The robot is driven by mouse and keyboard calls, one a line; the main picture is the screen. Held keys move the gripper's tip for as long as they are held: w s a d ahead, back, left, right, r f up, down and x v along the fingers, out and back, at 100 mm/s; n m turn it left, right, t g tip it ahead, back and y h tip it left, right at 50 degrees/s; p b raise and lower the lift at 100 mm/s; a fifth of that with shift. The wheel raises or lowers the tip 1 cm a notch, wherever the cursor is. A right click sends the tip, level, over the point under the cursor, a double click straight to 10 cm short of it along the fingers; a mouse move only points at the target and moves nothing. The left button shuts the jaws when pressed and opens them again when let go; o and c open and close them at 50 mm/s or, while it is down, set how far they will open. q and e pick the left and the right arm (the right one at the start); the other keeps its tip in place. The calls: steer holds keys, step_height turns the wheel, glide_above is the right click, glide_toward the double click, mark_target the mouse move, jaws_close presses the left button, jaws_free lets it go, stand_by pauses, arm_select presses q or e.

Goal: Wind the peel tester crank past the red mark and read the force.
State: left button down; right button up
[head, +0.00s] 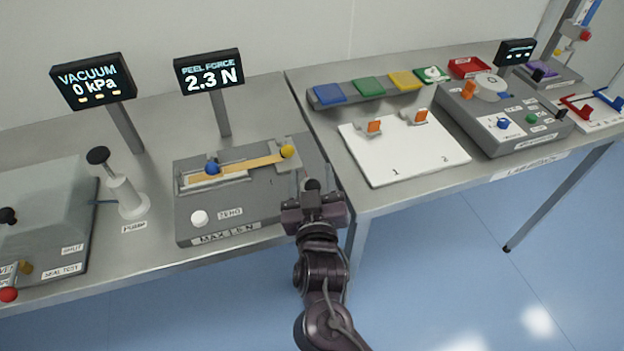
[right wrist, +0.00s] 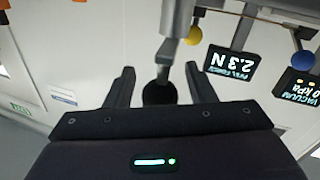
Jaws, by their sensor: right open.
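The peel tester (head: 265,212) is a grey box with a tan strip (head: 250,165) stretched between a blue knob (head: 212,168) and a yellow knob (head: 287,151). Its display (head: 210,73) reads PEEL FORCE 2.3 N and shows upside down in the right wrist view (right wrist: 231,63). My right gripper (head: 313,178) is open at the tester's right end. In the right wrist view, a black crank knob (right wrist: 158,94) on a grey arm lies between its spread fingers; I cannot tell whether they touch it. I cannot make out the red mark. My left gripper is out of view.
A white ZERO button (head: 199,218) is on the tester's front. A pump (head: 127,197), a vacuum display reading 0 kPa (head: 92,80) and a seal test box (head: 45,205) stand to the left. A second bench on the right holds a white board (head: 405,158) and a grey device (head: 500,125).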

steer(key=c, duration=1)
steer(key=shift+o, duration=0.2)
steer(key=shift+n+y, duration=0.3)
steer(key=shift+y, duration=0.1)
steer(key=n+y, duration=0.1)
steer(key=n+g+y, duration=0.1)
steer(key=y, duration=0.1)
steer(key=d+n+y+p, duration=0.1)
steer(key=y, duration=0.1)
steer(key=shift+w, duration=0.25)
steer(key=n+g+y, duration=0.1)
steer(key=n+y, duration=0.1)
steer(key=n+g+y, duration=0.2)
steer(key=y, duration=0.1)
steer(key=shift+w+d, duration=0.2)
steer(key=shift+w, duration=0.2)
steer(key=shift+w+d+n+g+y, duration=0.1)
steer(key=shift+w+n+g+y, duration=0.1)
steer(key=shift+n+g+y, duration=0.9)
steer(key=shift+w+n+g+y+b, duration=0.15)
steer(key=shift+n+g+y+b, duration=0.4)
steer(key=shift+g, duration=0.55)
steer(key=shift+w+n+g+y+b, duration=0.15)
steer(key=shift+n+g+y+b, duration=0.45)
steer(key=shift+n+g, duration=0.4)
steer(key=shift+w+n+g+y+b, duration=0.15)
steer(key=shift+n+g+y+b, duration=0.45)
steer(key=shift+g, duration=0.7)
